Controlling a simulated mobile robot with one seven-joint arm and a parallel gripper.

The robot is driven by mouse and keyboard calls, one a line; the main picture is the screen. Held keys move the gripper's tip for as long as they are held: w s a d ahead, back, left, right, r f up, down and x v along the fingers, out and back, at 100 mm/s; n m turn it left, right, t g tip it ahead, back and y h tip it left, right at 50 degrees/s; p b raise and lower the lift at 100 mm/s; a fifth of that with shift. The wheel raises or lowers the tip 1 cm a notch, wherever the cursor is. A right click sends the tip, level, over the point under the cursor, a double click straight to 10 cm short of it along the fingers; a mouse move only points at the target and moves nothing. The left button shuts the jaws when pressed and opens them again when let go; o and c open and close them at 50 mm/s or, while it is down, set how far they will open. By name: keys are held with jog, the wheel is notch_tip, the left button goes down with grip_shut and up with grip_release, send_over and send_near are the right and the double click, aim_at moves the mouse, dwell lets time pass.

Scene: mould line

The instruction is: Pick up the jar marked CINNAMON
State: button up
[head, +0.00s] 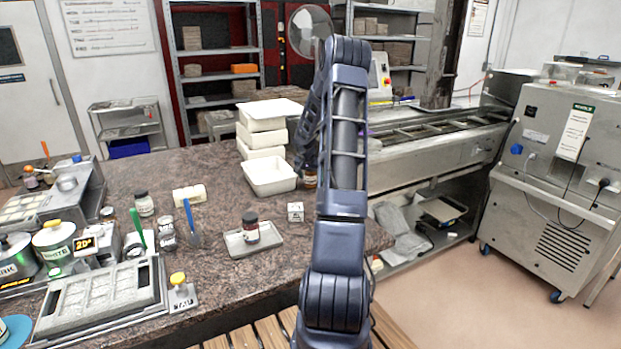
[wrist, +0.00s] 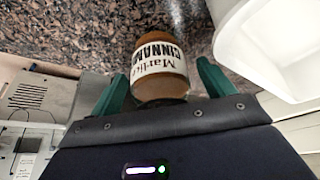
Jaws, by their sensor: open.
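The CINNAMON jar (wrist: 160,66) has brown contents and a white label, and shows in the middle of the wrist view on the speckled countertop. My gripper (wrist: 162,82) is open, with one green finger on each side of the jar. Small gaps seem to show between the fingers and the jar, and I cannot tell whether either touches. In the head view a small brown jar (head: 310,179), probably the same one, stands beside the white tub, partly hidden by my arm. My fingers are not clear in that view.
A white tub (head: 270,188) is close to the right of the jar in the wrist view, with stacked white tubs (head: 262,140) behind it. Another dark jar (head: 251,228) stands on a grey tray (head: 268,246). A small white cube (head: 295,212) sits nearby. Moulds and containers crowd the left.

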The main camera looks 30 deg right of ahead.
jog(key=c, duration=1.2)
jog(key=shift+r, duration=0.15)
